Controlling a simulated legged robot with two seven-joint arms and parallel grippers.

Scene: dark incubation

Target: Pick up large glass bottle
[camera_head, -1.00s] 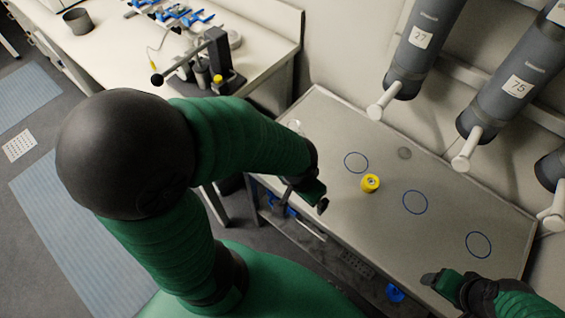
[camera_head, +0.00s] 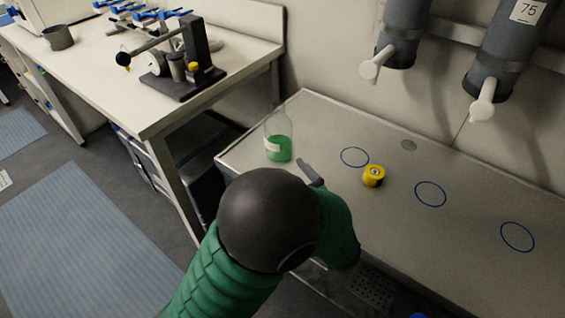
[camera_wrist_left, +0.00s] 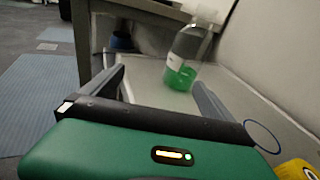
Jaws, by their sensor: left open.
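The large glass bottle (camera_head: 279,146) stands upright at the left end of the grey bench, clear on top with green liquid at the bottom and a white label. In the left wrist view the bottle (camera_wrist_left: 187,60) is beyond my fingertips, nearer the right-hand finger. My left gripper (camera_wrist_left: 158,78) is open and empty, its two fingers spread toward the bottle. In the head view one finger of my left gripper (camera_head: 310,172) shows just right of the bottle; my arm hides the rest. My right gripper is out of view.
A yellow-capped item (camera_head: 374,176) sits on the grey bench (camera_head: 330,125) among blue circles (camera_head: 430,194). Grey cylinders (camera_head: 400,40) with white handles hang over its back. A white table (camera_head: 110,75) with a dark apparatus (camera_head: 190,75) stands at left.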

